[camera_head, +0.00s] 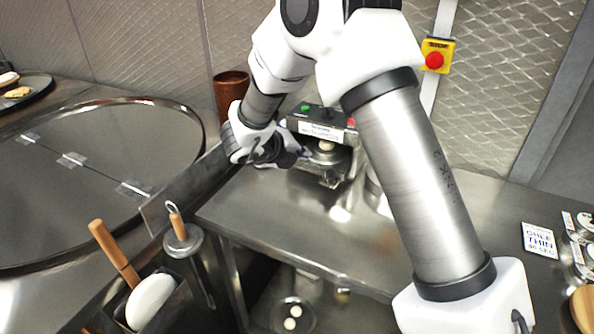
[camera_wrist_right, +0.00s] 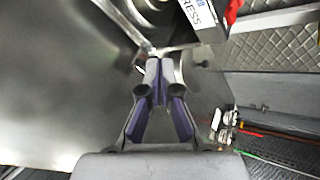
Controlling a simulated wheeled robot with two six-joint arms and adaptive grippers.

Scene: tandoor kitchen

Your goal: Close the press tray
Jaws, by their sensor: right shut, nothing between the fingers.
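The press (camera_head: 322,128) is a dark box with a white label and green and red buttons, at the back of the steel counter. Its tray (camera_head: 328,168) shows below the label, with a pale dough ball (camera_head: 325,146) there; I cannot tell how far out it is. My right gripper (camera_head: 302,154) is at the left side of the tray, shut and empty. In the right wrist view its fingers (camera_wrist_right: 159,68) are together, just below the press (camera_wrist_right: 205,15). Whether they touch the tray is unclear. My left gripper is out of view.
A brown cup (camera_head: 231,92) stands left of the press. Wooden-handled tools (camera_head: 115,255) stand in front. A red stop button (camera_head: 433,60) is on the wall. The counter's front (camera_head: 290,225) is clear.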

